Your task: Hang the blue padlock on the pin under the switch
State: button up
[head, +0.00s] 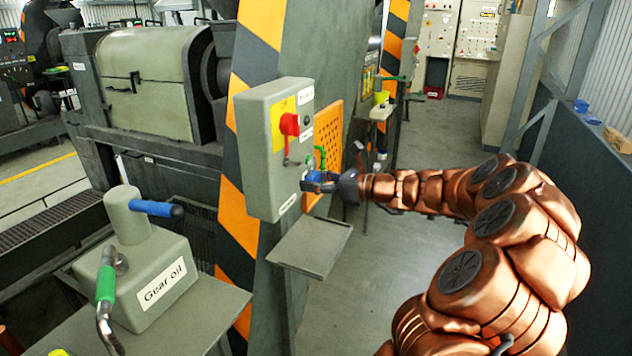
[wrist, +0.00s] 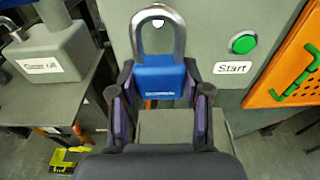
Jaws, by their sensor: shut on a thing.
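The grey switch box (head: 270,150) is on the striped post in the head view, with a red switch (head: 289,124) on a yellow plate. A small pin (head: 287,160) shows below the switch. My gripper (head: 328,184) is beside the lower right of the box, shut on the blue padlock (head: 313,178). In the wrist view the blue padlock (wrist: 158,82) sits upright between the fingers, its steel shackle pointing up in front of the grey box face (wrist: 215,25). I cannot tell whether the shackle is around the pin.
A green button (wrist: 243,44) with a "Start" label (wrist: 232,67) is right of the padlock. An orange perforated panel (head: 328,140) is beside the box. A small grey shelf (head: 312,247) juts out below. A gear oil can (head: 145,270) stands on a table at left.

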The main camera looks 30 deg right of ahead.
aim_at(287, 180)
jog(key=shift+r+p+x, duration=0.15)
jog(key=shift+p+x, duration=0.15)
jog(key=shift+x, duration=1)
jog(key=shift+r+p+x, duration=0.15)
jog(key=shift+p+x, duration=0.15)
jog(key=shift+x, duration=1)
dwell(0.6)
jog(key=shift+f, duration=0.7)
dwell(0.5)
jog(key=o, duration=1.6)
jog(key=shift+c, duration=0.2)
jog(key=p+v, duration=0.2)
jog(key=v, duration=0.8)
jog(key=shift+p, duration=0.4)
dwell(0.4)
